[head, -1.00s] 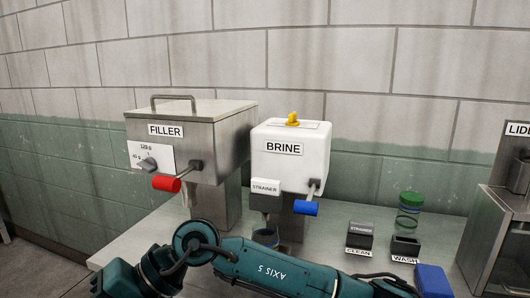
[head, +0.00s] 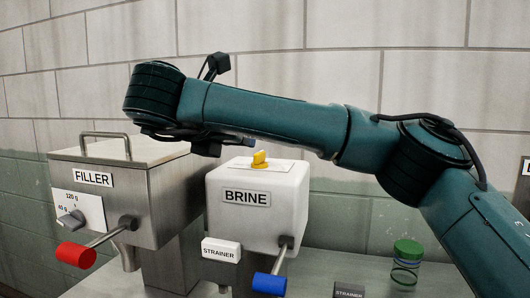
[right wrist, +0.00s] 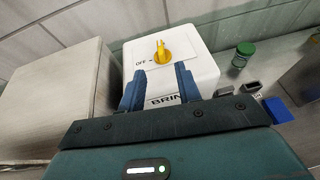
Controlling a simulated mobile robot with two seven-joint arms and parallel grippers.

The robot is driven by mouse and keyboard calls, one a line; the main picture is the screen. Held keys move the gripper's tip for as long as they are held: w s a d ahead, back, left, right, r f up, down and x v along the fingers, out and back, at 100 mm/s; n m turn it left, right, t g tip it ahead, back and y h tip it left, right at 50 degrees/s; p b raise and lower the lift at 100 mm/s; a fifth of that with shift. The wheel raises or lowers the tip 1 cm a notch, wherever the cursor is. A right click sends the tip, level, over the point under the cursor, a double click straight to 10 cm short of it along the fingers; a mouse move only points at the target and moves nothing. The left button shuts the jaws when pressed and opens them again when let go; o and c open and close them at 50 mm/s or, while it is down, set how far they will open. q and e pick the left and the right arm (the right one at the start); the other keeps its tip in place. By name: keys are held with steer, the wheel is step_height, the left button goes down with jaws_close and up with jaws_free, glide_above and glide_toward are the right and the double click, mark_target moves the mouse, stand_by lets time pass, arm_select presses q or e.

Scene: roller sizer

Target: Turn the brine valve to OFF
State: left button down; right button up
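The white brine box (head: 262,215) stands on the counter with a yellow valve knob (head: 259,160) on its top. In the right wrist view the yellow knob (right wrist: 161,53) sits beside an "OFF" mark on its left, and its ridge points roughly away from me, not at the mark. My right gripper (right wrist: 160,85) is open, its two blue fingers apart and empty, above the brine box just short of the knob. My left gripper is not in view.
The steel filler (head: 135,195) with a red-handled lever (head: 76,255) stands left of the brine box. A green-lidded jar (head: 407,250) stands to the right.

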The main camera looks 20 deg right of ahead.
mark_target(259, 153)
steer(key=p+x, duration=0.4)
steer(key=x, duration=0.7)
steer(key=shift+w+d+f, duration=0.1)
steer(key=shift+d, duration=0.05)
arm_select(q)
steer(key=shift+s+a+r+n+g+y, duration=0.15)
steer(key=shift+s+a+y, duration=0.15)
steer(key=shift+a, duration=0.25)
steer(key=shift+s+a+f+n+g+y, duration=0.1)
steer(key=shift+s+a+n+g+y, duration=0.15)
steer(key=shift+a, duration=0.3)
arm_select(e)
steer(key=shift+w+d+f, duration=0.35)
steer(key=shift+w, duration=0.1)
steer(key=shift+c, duration=0.4)
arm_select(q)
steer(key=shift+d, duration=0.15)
arm_select(e)
jaws_close()
